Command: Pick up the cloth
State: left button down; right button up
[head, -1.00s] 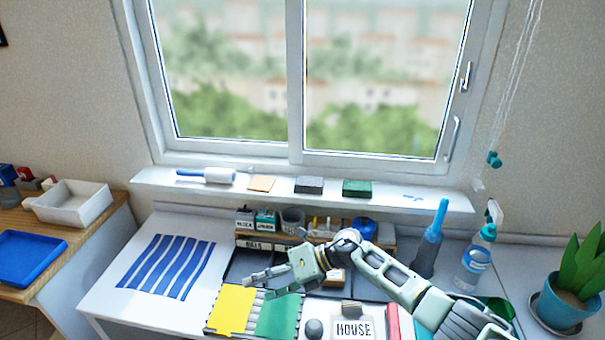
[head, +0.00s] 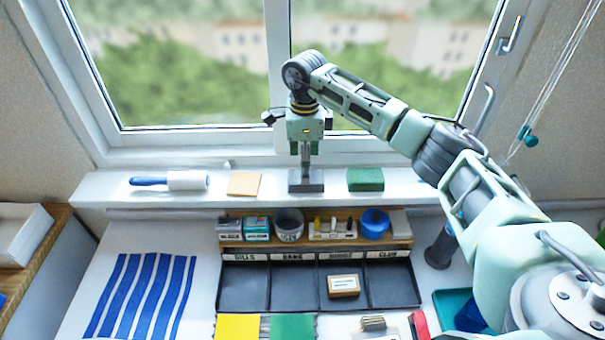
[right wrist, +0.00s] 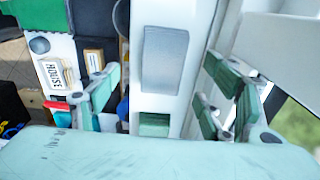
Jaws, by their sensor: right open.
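A dark grey folded pad (head: 306,186), which looks like the cloth, lies on the white windowsill (head: 225,204). In the right wrist view the grey pad (right wrist: 165,60) lies between the open fingers of my right gripper (right wrist: 164,80). In the head view my right gripper (head: 306,162) points down just above the pad and hides part of it. I cannot tell whether the fingers touch it. A blue-and-white striped cloth-like sheet (head: 143,297) lies flat on the table at left. My left gripper is not in view.
A tan piece (head: 244,184) and a lint roller (head: 169,181) lie left of the grey pad, and a green pad (head: 365,179) lies to its right. The window stands close behind. Below are a small shelf and a dark compartment tray (head: 243,288).

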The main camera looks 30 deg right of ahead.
aim_at(317, 185)
jog(key=f+p, duration=0.1)
jog(key=f, duration=0.1)
jog(key=f+p, duration=0.1)
jog(key=shift+d+f+p, duration=0.1)
jog(key=shift+d+p, duration=0.15)
jog(key=shift+p, duration=0.05)
jog(key=f, duration=0.2)
jog(key=shift+w+f, duration=0.2)
jog(key=shift+f, duration=0.1)
jog(key=c, duration=1.2)
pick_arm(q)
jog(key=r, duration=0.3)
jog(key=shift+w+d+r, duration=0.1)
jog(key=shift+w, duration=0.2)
pick_arm(e)
jog(key=shift+r, duration=0.1)
